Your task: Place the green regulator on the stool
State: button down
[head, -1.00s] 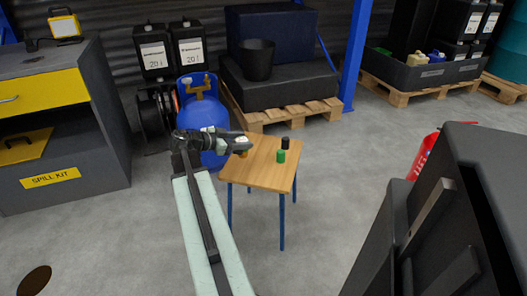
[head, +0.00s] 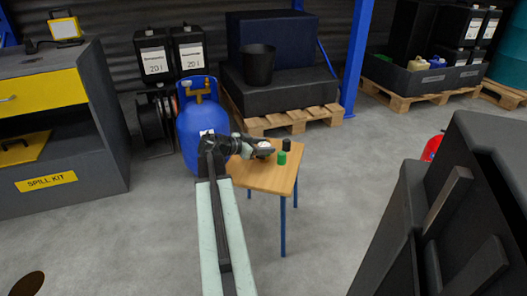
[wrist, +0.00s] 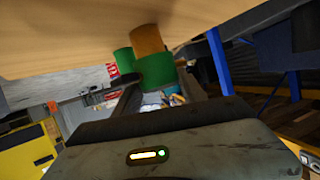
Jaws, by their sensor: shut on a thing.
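My gripper (head: 268,150) is over the back part of the wooden stool (head: 258,178), which has blue legs. In the wrist view my gripper (wrist: 158,98) is shut on the green regulator (wrist: 155,72), which has a brass-coloured end (wrist: 146,40) toward the wooden top. I cannot tell whether that end touches the wood. In the head view the gripper mostly hides the regulator. A separate green cylinder (head: 282,158) stands on the stool just right of the gripper; a green piece (wrist: 125,60) beside the regulator in the wrist view looks like it.
A black cylinder (head: 286,145) stands at the stool's back right. A blue gas bottle (head: 190,120) is behind and left of the stool. The spill kit cabinet (head: 95,150) is at the left. The stool's front half is bare.

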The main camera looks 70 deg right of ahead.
jog(key=shift+f, duration=0.1)
jog(key=c, duration=0.6)
grip_release()
jog(key=shift+c, duration=0.2)
jog(key=shift+r, duration=0.2)
jog(key=shift+w+a+r, duration=0.15)
jog(key=shift+a+r, duration=0.05)
jog(key=p+v, duration=0.4)
jog(key=v, duration=0.7)
jog(key=shift+a, duration=0.2)
jog(key=shift+w, duration=0.1)
